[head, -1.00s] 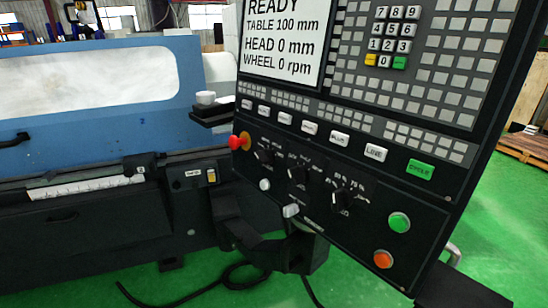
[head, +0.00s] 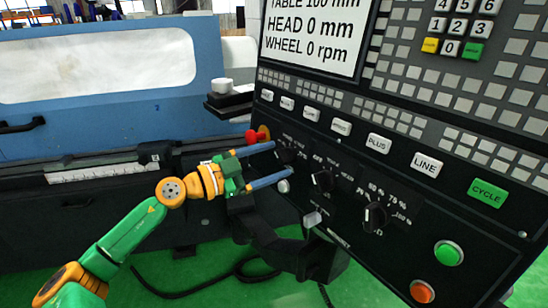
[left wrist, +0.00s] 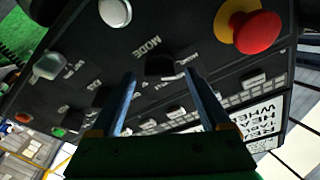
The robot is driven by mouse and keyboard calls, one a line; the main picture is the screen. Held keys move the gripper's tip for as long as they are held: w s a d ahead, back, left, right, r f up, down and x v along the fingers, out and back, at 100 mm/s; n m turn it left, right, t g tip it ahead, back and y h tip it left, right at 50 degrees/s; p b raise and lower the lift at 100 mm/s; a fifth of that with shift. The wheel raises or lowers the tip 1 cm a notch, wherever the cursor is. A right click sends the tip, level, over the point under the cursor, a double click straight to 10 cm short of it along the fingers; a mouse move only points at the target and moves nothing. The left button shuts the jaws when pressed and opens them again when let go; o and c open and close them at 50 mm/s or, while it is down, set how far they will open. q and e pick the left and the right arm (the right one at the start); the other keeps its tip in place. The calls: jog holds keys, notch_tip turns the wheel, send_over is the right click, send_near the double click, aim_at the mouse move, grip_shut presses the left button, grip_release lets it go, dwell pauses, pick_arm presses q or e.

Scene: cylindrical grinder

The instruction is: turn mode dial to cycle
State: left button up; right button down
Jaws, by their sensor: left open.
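The mode dial (head: 287,156) is a black knob, leftmost of the dials on the sloping control panel. In the left wrist view the mode dial (left wrist: 160,66) shows beside the word MODE. My left gripper (head: 281,160) is open, its two blue fingers reaching to the panel around the dial. In the left wrist view the gripper (left wrist: 159,74) has its fingertips on either side of the knob; I cannot tell whether they touch it. The dial's setting is not readable. A green CYCLE key (head: 487,193) is at the panel's right. My right gripper is not in view.
A red emergency knob (head: 252,136) sits just left of the dial; it also shows in the left wrist view (left wrist: 255,32). Two more black dials (head: 322,179) lie to the right. A silver knob (head: 313,218), a green button (head: 448,253) and an orange button (head: 422,291) are lower.

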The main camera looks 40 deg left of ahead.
pick_arm(q)
jog(key=shift+w+d, duration=0.15)
jog(key=shift+w, duration=0.15)
jog(key=shift+s, duration=0.1)
grip_shut()
